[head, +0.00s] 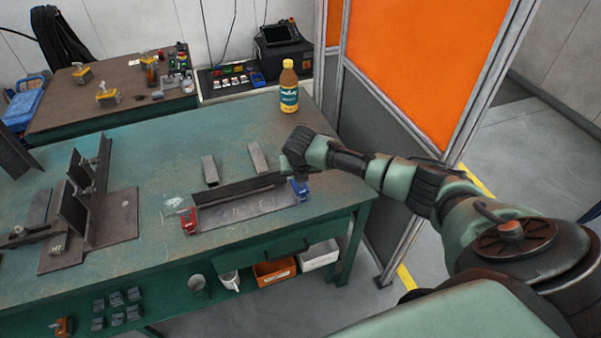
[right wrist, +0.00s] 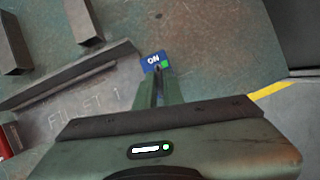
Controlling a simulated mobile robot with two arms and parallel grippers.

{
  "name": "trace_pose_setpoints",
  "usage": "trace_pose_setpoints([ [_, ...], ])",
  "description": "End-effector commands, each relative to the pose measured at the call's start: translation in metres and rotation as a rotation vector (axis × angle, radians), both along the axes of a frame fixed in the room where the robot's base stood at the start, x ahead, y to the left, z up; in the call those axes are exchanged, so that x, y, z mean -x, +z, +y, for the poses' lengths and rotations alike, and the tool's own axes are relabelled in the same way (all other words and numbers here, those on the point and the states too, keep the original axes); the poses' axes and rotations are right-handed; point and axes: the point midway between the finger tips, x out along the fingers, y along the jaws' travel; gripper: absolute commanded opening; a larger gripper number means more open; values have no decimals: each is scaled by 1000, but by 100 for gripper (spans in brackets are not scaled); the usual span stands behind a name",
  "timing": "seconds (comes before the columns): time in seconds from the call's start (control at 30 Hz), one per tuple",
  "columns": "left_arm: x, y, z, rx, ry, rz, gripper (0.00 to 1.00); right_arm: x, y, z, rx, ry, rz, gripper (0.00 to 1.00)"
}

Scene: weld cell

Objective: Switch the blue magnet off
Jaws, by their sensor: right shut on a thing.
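The blue magnet (head: 299,189) sits at the right end of a chalk-marked steel plate (head: 245,208) on the green table. In the right wrist view the blue magnet (right wrist: 154,61) shows a white "ON" label and a small green patch. My right gripper (head: 289,166) is over the magnet, and its fingers (right wrist: 158,88) are close together on it in the right wrist view. The exact part between the fingertips is hidden. A red magnet (head: 189,221) sits at the plate's left end. My left gripper is not in view.
A dark steel strip (head: 238,188) runs along the plate between the magnets. Two steel blocks (head: 210,170) (head: 258,157) lie behind it. A bottle (head: 289,87) stands at the table's back corner. An orange screen (head: 425,65) stands to the right. A steel fixture (head: 88,200) occupies the left.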

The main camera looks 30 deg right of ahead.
Motion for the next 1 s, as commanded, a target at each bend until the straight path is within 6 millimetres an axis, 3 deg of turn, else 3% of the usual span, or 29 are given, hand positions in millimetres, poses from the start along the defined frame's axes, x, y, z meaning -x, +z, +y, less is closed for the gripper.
trace_pose_setpoints([
  [0.2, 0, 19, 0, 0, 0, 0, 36, -1, 4, 2, 2, -206, -6, 0],
  [0.5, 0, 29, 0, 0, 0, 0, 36, -3, 2, 3, 6, -491, -17, 0],
  [1.0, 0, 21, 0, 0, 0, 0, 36, -6, -1, 4, 11, -963, -33, 0],
])
